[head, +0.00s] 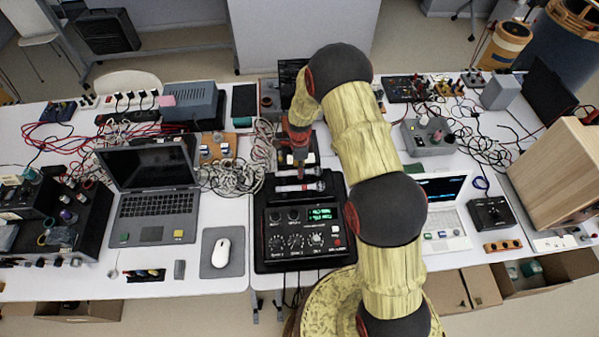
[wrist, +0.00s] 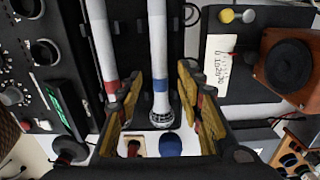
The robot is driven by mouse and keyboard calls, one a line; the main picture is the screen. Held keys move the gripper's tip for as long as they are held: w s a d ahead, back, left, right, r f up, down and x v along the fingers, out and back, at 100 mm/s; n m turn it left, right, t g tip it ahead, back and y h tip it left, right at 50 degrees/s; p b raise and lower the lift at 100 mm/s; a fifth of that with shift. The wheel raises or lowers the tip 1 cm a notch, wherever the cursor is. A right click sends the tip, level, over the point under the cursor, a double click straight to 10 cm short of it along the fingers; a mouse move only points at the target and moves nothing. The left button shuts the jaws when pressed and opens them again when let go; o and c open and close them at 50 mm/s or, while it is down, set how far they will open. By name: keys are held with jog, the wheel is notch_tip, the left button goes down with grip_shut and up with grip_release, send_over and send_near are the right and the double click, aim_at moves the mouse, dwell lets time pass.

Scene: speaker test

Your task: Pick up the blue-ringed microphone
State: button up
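The blue-ringed microphone (wrist: 158,60) has a pale shaft, a blue band and a silver mesh head, and lies lengthwise in the wrist view. A red-ringed microphone (wrist: 103,45) lies parallel on its left. My gripper (wrist: 157,95) is open. Its fingers stand either side of the blue-ringed microphone, with gaps showing on both sides; the red-ringed one is beyond the left finger. I cannot tell the height above it. In the head view my gripper (head: 299,150) points down just behind the two microphones, whose ring colours are too small to tell.
A black device with knobs and a green display (head: 303,228) is in front of the microphones. A laptop (head: 157,205) and mouse (head: 221,252) lie left. A white board with red and blue domes (wrist: 150,146) is near the fingers. Cables (head: 240,165) and boxes crowd the bench.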

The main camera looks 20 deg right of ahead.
notch_tip(320, 180, down, 2)
jog(key=shift+f, duration=0.1)
jog(key=c, duration=0.4)
grip_shut()
dwell(0.3)
